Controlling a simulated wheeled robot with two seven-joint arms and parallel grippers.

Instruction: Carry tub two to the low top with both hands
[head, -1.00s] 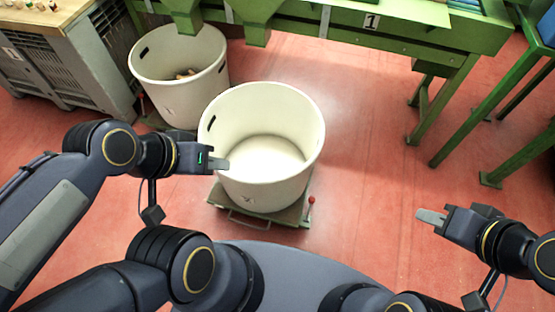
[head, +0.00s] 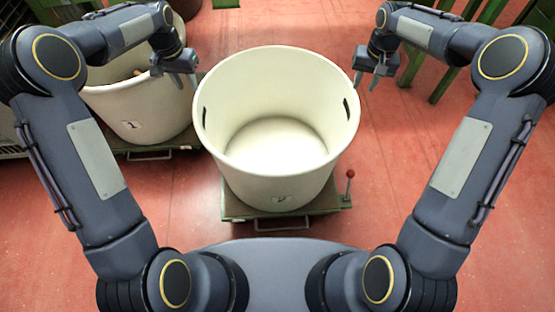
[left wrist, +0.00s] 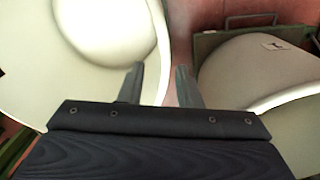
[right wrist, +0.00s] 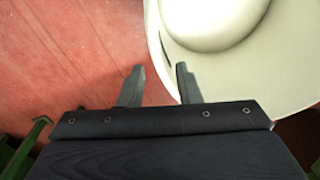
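Tub two (head: 275,175) is a large cream round tub, upright on a green wheeled base (head: 315,206), and looks empty. It has dark hand slots at left and right. My left gripper (head: 188,83) is open just outside its left rim. In the left wrist view, tub two's rim (left wrist: 35,75) runs between the fingers. My right gripper (head: 365,82) is open outside the right rim. In the right wrist view, the rim (right wrist: 165,62) passes between the fingertips. Neither gripper visibly touches the tub; finger height is unclear. I cannot make out the low top now.
Tub one (head: 145,105), with cork pieces inside, stands close at left on its own base; it also shows in the left wrist view (left wrist: 255,80). A red-knobbed lever (head: 349,186) rises at tub two's right. Green legs stand at upper right. Red floor (head: 400,150) is clear at right.

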